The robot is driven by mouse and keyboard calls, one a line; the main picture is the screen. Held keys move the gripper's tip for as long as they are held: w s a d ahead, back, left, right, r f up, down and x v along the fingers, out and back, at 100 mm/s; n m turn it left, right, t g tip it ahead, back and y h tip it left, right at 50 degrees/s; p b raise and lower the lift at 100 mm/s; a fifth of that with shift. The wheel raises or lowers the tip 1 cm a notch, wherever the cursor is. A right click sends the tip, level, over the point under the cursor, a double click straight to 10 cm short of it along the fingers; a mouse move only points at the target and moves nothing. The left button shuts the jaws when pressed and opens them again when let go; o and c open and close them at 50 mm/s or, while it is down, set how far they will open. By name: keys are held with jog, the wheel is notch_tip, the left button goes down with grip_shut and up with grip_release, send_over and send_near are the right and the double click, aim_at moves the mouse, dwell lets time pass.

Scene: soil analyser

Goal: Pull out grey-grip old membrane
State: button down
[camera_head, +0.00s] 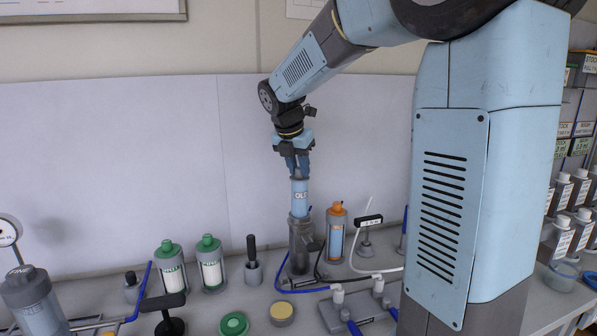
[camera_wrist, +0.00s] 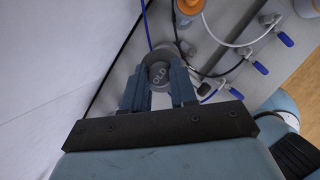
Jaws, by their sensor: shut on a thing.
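The old membrane (camera_head: 300,196) is a pale blue cylinder marked OLD. It stands upright, with its blue body showing above the mouth of a dark grey housing (camera_head: 300,245); its lower end is hidden there. My gripper (camera_head: 297,172) is above the housing, shut on the membrane's top. In the wrist view, the round grey grip marked OLD (camera_wrist: 158,75) sits between the two blue fingers of my gripper (camera_wrist: 159,92).
An orange-capped cylinder (camera_head: 336,231) stands close right of the housing. Two green-capped cartridges (camera_head: 210,264) and a black-handled tool (camera_head: 252,262) stand left. Blue and white hoses, blue-handled valves (camera_head: 350,315) and a green lid (camera_head: 234,324) lie in front. White wall panels (camera_head: 110,170) rise behind.

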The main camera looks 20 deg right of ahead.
notch_tip(320, 180, up, 11)
jog(key=shift+f, duration=0.15)
dwell(2.1)
dwell(0.3)
